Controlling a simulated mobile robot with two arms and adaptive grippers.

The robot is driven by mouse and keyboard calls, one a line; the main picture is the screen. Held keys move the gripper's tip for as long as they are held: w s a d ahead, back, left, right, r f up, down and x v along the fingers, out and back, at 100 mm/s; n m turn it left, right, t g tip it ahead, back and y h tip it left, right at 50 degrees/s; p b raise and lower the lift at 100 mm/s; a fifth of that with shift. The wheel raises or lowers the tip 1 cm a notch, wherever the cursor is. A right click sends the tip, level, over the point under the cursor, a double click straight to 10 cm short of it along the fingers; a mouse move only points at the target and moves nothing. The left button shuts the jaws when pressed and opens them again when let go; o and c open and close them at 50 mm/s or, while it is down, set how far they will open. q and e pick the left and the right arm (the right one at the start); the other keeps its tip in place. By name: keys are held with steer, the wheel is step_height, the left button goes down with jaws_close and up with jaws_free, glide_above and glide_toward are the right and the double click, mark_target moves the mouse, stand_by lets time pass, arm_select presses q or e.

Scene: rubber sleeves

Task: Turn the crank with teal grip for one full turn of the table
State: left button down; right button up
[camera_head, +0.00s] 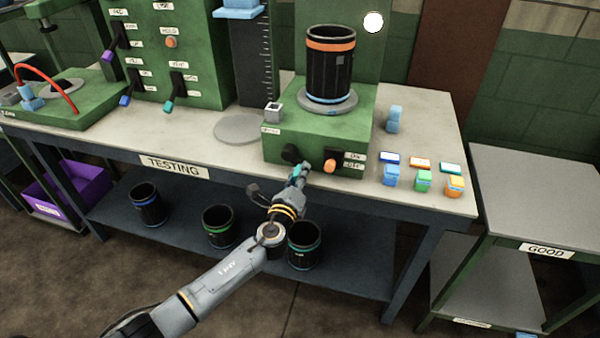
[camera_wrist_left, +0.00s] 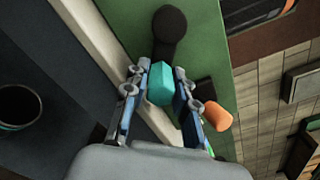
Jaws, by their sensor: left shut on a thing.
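The crank's teal grip (camera_wrist_left: 161,84) sits between the two fingers of my left gripper (camera_wrist_left: 160,100) in the left wrist view. Its black crank arm (camera_wrist_left: 169,35) runs from the grip up to the front of the green test stand (camera_wrist_left: 205,60). In the head view my left gripper (camera_head: 298,174) is shut on the teal grip, low at the front of the green stand (camera_head: 330,140). The black crank hub (camera_head: 292,154) shows just above it. A black sleeve with an orange band (camera_head: 331,65) stands upright on the round grey table (camera_head: 328,103). My right gripper is not in view.
An orange knob (camera_head: 330,166) is close to the right of the crank, also near my right finger in the wrist view (camera_wrist_left: 217,115). Small coloured blocks (camera_head: 423,181) stand at the bench's right front. Banded sleeves (camera_head: 148,205) stand on the lower shelf.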

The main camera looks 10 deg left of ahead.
arm_select(q)
steer(key=shift+w+r, duration=0.1)
steer(key=shift+r, duration=0.15)
steer(key=c, duration=1.1)
jaws_free()
steer(key=shift+d, duration=0.1)
steer(key=shift+d+f, duration=0.1)
steer(key=shift+s+f, duration=0.2)
steer(key=shift+s, duration=0.25)
steer(key=s, duration=1.1)
steer(key=shift+s+a+r, duration=0.15)
steer(key=shift+a, duration=0.1)
